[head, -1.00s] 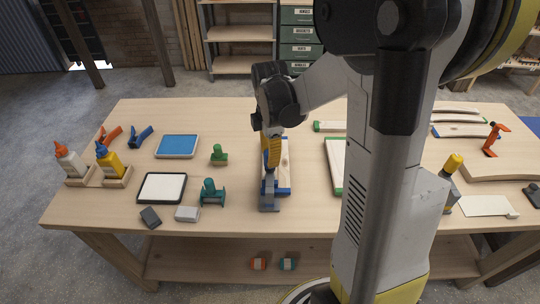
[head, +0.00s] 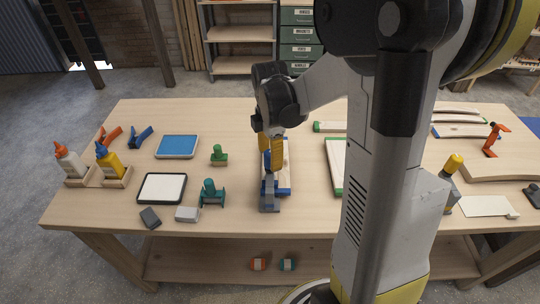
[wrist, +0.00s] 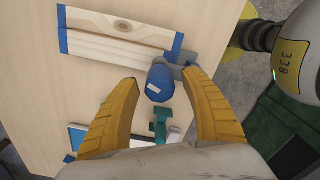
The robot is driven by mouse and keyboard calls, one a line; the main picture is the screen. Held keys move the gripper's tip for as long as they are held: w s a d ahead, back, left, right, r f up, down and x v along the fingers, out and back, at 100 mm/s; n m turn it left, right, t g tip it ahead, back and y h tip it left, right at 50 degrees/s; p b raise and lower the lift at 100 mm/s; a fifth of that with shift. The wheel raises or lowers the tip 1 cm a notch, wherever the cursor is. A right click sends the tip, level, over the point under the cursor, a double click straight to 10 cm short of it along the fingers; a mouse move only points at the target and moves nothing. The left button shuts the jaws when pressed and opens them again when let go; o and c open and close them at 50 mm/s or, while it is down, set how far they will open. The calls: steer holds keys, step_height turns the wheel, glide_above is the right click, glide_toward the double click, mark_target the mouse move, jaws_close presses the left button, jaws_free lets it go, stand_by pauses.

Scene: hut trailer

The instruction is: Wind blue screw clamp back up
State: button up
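The blue screw clamp (head: 269,201) stands at the near end of a pale board (head: 283,178) with blue ends, in the middle of the workbench. In the wrist view its blue cylindrical handle (wrist: 160,84) faces me, with the grey clamp bar (wrist: 182,57) beside the blue-ended board (wrist: 115,38). My gripper (head: 271,152) is above the clamp. Its two yellow fingers are spread, one on each side of the handle in the wrist view. The right fingertip looks close to the handle; I cannot tell if it touches. The clamp's screw is mostly hidden.
A teal clamp (head: 211,193) and a green clamp (head: 219,155) stand to the left. A white-topped tray (head: 162,188), a blue tray (head: 177,146) and glue bottles (head: 109,159) are farther left. A green-edged board (head: 335,165) lies to the right, partly behind my arm.

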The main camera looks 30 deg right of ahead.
step_height(320, 180, up, 12)
stand_by(0.6)
stand_by(0.4)
